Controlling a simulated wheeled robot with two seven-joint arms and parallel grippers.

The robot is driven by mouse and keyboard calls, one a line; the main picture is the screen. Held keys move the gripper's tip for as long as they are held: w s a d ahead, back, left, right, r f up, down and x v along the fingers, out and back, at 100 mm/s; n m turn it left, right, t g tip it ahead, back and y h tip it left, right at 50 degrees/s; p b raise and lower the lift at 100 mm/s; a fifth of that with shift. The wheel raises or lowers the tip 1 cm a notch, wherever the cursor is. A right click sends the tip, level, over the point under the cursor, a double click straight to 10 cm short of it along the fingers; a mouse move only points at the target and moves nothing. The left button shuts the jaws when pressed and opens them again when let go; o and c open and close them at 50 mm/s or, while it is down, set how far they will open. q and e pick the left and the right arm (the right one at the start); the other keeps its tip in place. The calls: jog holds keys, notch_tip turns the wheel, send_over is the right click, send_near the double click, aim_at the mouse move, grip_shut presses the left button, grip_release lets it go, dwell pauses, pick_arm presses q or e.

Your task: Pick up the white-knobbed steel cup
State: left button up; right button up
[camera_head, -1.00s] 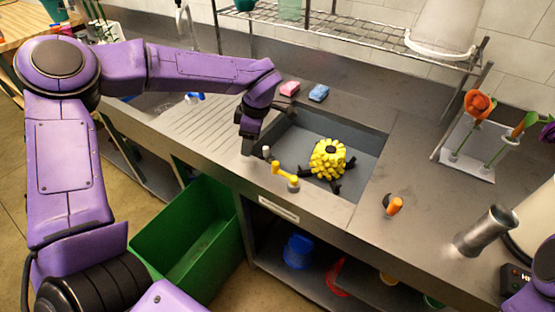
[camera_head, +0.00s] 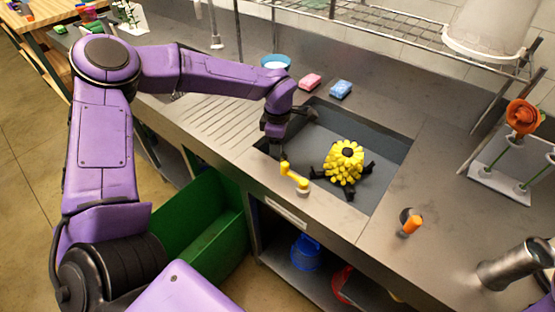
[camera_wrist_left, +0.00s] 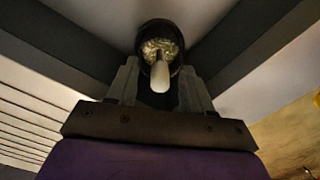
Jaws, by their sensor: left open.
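In the left wrist view the steel cup (camera_wrist_left: 173,44) shows as a dark round rim with a shiny inside, and its white knob (camera_wrist_left: 160,77) points toward the camera. It sits between the two fingers of my left gripper (camera_wrist_left: 158,84), which are apart, one on each side. I cannot tell whether they touch it. In the head view my left gripper (camera_head: 278,154) points down at the near left edge of the sink and hides the cup.
A yellow-handled piece (camera_head: 293,176) stands close to the right of my left gripper. A yellow knobbly thing with black legs (camera_head: 344,162) is in the sink (camera_head: 385,150). An orange-handled piece (camera_head: 411,224) and a tilted steel cylinder (camera_head: 515,266) are farther right. Pink (camera_head: 310,81) and blue (camera_head: 341,89) blocks lie behind.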

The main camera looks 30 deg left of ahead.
pick_arm(q)
grip_shut()
